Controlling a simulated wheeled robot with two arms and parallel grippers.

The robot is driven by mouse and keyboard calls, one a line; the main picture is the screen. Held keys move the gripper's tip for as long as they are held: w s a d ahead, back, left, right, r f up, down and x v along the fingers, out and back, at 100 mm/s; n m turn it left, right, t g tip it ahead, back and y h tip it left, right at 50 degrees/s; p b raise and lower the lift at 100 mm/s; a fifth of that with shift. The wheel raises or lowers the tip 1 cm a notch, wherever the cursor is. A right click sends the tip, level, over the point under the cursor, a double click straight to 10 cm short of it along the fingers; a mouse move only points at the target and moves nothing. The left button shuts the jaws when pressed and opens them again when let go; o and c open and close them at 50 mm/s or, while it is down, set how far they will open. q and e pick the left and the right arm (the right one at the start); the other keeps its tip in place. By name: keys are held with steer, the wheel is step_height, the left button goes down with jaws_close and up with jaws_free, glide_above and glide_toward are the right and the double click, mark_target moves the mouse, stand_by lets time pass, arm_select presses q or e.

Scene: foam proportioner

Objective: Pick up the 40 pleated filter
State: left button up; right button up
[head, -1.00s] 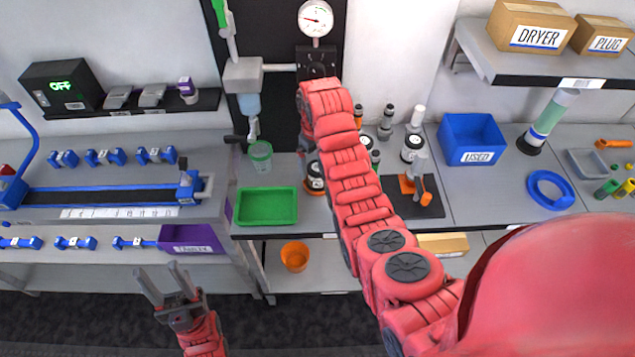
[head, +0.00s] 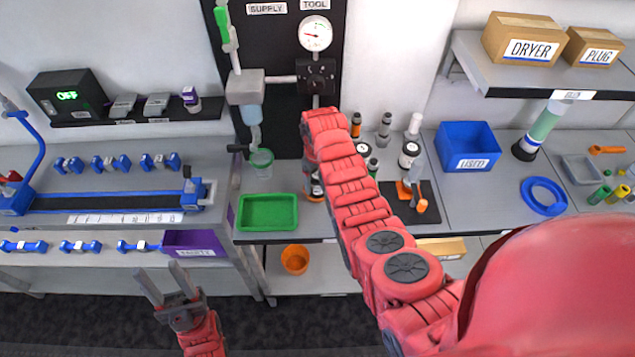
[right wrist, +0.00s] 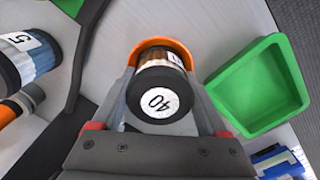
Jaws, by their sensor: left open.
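The 40 pleated filter (right wrist: 160,100) is a dark-ended cylinder with a white "40" label on its end and a brown side. In the right wrist view it stands in an orange ring-like holder (right wrist: 163,45). My right gripper (right wrist: 160,108) has one grey finger on each side of it; I cannot tell whether they press on it. In the head view my right arm covers the gripper, and part of the filter (head: 316,184) shows beside the arm. My left gripper (head: 162,286) is open and empty, low at the left, in front of the benches.
A green tray (head: 267,229) lies left of the filter. Other filters (head: 409,155) stand to its right, near a black mat (head: 425,213). A blue bin (head: 467,163) stands further right. An orange bucket (head: 294,260) sits on the lower shelf.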

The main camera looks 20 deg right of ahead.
steer(key=c, duration=0.9)
steer(key=shift+r, duration=0.1)
